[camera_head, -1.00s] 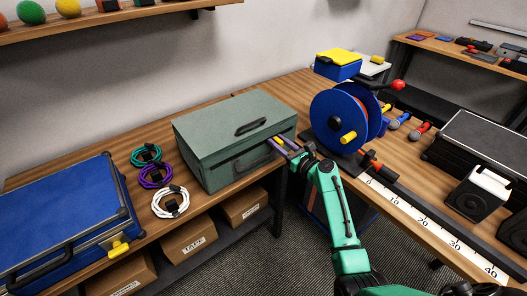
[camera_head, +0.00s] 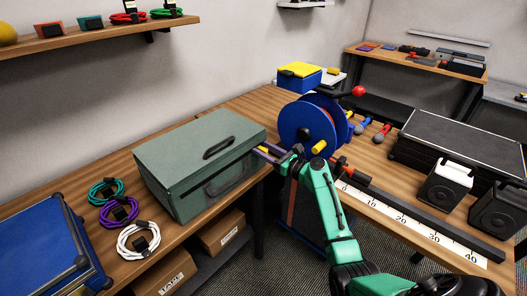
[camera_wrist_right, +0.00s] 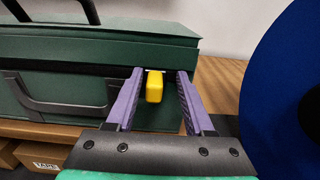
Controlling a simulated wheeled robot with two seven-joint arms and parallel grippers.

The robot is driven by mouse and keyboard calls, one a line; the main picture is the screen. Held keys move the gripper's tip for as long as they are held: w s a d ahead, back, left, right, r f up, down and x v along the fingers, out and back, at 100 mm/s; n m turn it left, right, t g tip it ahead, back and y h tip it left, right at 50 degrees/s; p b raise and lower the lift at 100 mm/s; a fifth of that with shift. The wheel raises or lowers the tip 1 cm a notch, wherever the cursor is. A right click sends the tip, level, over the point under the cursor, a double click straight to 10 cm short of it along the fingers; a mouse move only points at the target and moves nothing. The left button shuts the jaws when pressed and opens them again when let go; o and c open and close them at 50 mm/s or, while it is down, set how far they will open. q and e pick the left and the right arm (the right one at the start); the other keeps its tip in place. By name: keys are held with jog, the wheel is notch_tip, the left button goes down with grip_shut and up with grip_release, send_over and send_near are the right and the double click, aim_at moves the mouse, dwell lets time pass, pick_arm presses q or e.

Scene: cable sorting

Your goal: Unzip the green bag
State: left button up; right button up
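The green bag (camera_head: 190,160) is a closed box-shaped case standing on the wooden table, with a dark handle on its lid and another on its front. In the right wrist view its side (camera_wrist_right: 60,85) fills the left and middle. A yellow zipper pull (camera_wrist_right: 155,86) sticks out at the bag's right end. My right gripper (camera_wrist_right: 156,92) has its two purple fingers apart, one on each side of the yellow pull, with visible gaps. In the head view the right gripper (camera_head: 268,152) is at the bag's right front corner. My left gripper is not in view.
A blue cable reel (camera_head: 303,125) stands close to the right of my right gripper. Green, purple and white cable coils (camera_head: 120,212) lie left of the bag, beside a blue case (camera_head: 45,245). A ruler strip (camera_head: 410,222) and speakers (camera_head: 447,186) are at the right.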

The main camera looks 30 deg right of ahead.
jog(key=shift+s+a, duration=0.1)
jog(key=shift+s+f, duration=0.1)
jog(key=shift+s, duration=0.05)
jog(key=b+v, duration=0.1)
jog(key=v, duration=1.3)
jog(key=shift+d, duration=0.2)
